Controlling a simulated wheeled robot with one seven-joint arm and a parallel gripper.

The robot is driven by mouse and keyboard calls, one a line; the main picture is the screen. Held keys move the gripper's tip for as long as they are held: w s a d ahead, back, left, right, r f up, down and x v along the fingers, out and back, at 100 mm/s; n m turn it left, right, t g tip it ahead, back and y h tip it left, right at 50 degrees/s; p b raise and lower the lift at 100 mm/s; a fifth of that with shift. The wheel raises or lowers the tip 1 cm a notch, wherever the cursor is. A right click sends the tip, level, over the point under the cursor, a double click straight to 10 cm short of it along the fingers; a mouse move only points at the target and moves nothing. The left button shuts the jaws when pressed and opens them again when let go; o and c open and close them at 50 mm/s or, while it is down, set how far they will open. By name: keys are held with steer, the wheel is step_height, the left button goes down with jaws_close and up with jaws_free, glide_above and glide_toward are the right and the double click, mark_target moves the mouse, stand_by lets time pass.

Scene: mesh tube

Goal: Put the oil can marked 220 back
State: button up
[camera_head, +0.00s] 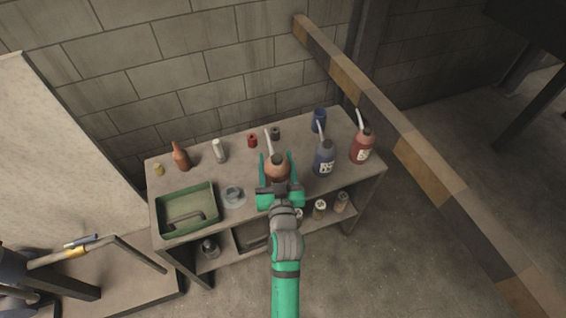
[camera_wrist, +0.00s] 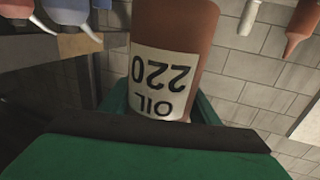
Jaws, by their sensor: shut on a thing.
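The oil can marked 220 (camera_head: 277,166) is brown with a grey cap and a pale spout. In the wrist view its white label (camera_wrist: 162,82) reads OIL 220 upside down. My gripper (camera_head: 277,182) is shut on this can, with green fingers on both sides of it. The can looks upright at the middle of the workbench (camera_head: 232,213). I cannot tell whether its base touches the top. A blue can (camera_head: 324,160) and a red can (camera_head: 362,149), both with pale spouts, stand to its right. Their labels are not readable.
A green tray (camera_head: 160,222) and a glass dish (camera_head: 233,195) lie to the left. A brown bottle (camera_head: 180,158), a white tube (camera_head: 219,152), a red piece (camera_head: 252,140) and a blue cup (camera_head: 319,116) stand behind. A striped beam (camera_head: 370,99) passes at the right.

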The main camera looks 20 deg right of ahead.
steer(key=w+d+f, duration=0.4)
steer(key=w+f, duration=0.4)
steer(key=f, duration=0.2)
steer(key=shift+d+f, duration=0.4)
steer(key=shift+f, duration=0.1)
steer(key=o, duration=1.2)
steer(key=shift+f, duration=0.15)
steer(key=shift+c, duration=0.2)
